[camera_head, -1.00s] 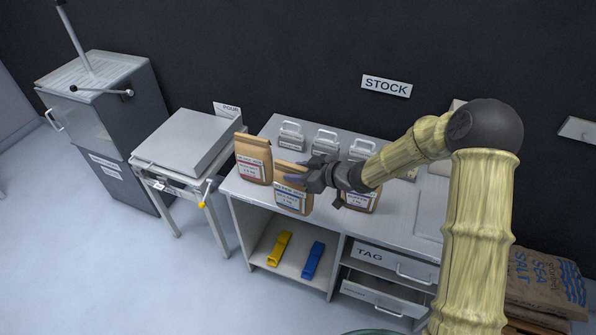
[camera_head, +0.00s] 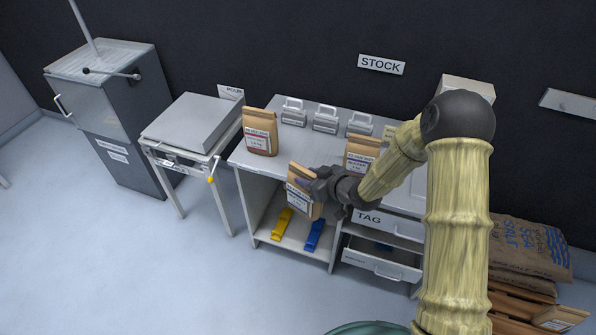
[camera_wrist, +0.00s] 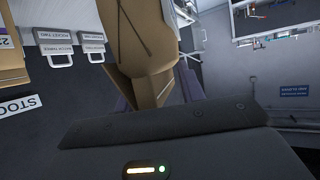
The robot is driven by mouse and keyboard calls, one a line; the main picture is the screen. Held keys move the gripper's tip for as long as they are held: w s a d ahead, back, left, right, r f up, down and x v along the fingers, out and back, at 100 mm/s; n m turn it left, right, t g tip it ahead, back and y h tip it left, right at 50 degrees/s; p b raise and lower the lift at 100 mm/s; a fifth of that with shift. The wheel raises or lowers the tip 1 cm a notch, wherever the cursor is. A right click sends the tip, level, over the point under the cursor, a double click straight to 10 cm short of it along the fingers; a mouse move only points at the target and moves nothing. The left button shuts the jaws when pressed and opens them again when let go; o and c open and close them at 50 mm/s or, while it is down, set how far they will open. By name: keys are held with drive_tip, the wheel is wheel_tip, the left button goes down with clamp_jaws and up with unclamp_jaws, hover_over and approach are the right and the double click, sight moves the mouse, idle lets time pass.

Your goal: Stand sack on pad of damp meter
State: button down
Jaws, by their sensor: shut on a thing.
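My gripper (camera_head: 318,186) is shut on a brown paper sack (camera_head: 300,204) with a white and blue label. The sack hangs slightly tilted in front of the bench's front edge, above the open shelf. In the wrist view the held sack (camera_wrist: 145,45) fills the space between the fingers. A second sack with a red label (camera_head: 260,133) stands at the bench's left end. A third sack (camera_head: 360,151) stands behind my wrist, partly hidden. I cannot pick out the damp meter for sure; a pale box (camera_head: 468,87) at the bench's back right is partly hidden by my arm.
The bench (camera_head: 250,164) carries several handled grey blocks (camera_head: 325,118) along its back. Its shelf holds a yellow clip (camera_head: 283,224) and a blue clip (camera_head: 314,236). A lower drawer (camera_head: 380,265) stands open. A small table (camera_head: 190,122) stands left; large salt sacks (camera_head: 525,250) lie right.

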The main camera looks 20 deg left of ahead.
drive_tip(key=s+d+f+m+t+h, duration=0.1)
drive_tip(key=d+f+m+t+h, duration=0.1)
drive_tip(key=d, duration=0.7)
drive_tip(key=d+f+m+t+h, duration=0.2)
drive_tip(key=d+f+m+h, duration=0.2)
drive_tip(key=d, duration=0.6)
drive_tip(key=s+d+f+m+t+h, duration=0.1)
drive_tip(key=d+m+h, duration=0.4)
drive_tip(key=d, duration=0.5)
wheel_tip(320, 180, down, 2)
drive_tip(key=shift+s+f+m+t, duration=0.15)
drive_tip(key=shift+s+m+t, duration=0.2)
drive_tip(key=shift+t, duration=0.35)
drive_tip(key=shift+w+d, duration=0.1)
drive_tip(key=shift+d, duration=0.05)
